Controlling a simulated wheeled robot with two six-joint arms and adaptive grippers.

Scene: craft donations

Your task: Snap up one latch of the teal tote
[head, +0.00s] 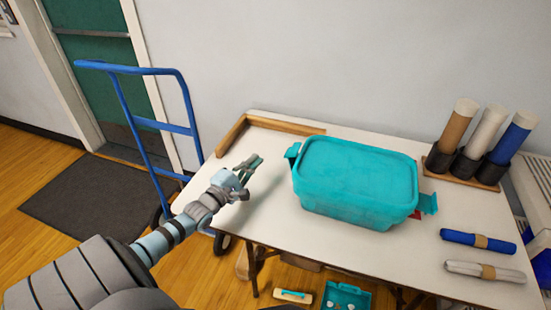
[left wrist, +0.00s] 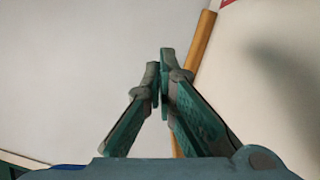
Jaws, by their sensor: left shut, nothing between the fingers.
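The teal tote (head: 355,185) stands on the white table with its teal lid on. One latch (head: 292,151) sticks out at its left end. The other latch (head: 428,204) juts out from its right end, folded outward and away from the wall. My left gripper (head: 254,161) is over the table, left of the tote and apart from it. Its fingers are shut and empty; the left wrist view shows the two fingertips (left wrist: 160,62) together with no tote in sight. My right gripper is not in view.
A wooden corner strip (head: 237,131) lies along the table's back left and also crosses the left wrist view (left wrist: 200,45). Rolls stand in a holder (head: 470,168) at the right. Blue (head: 478,241) and pale (head: 484,271) rolls lie in front. A blue hand truck (head: 150,124) stands left.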

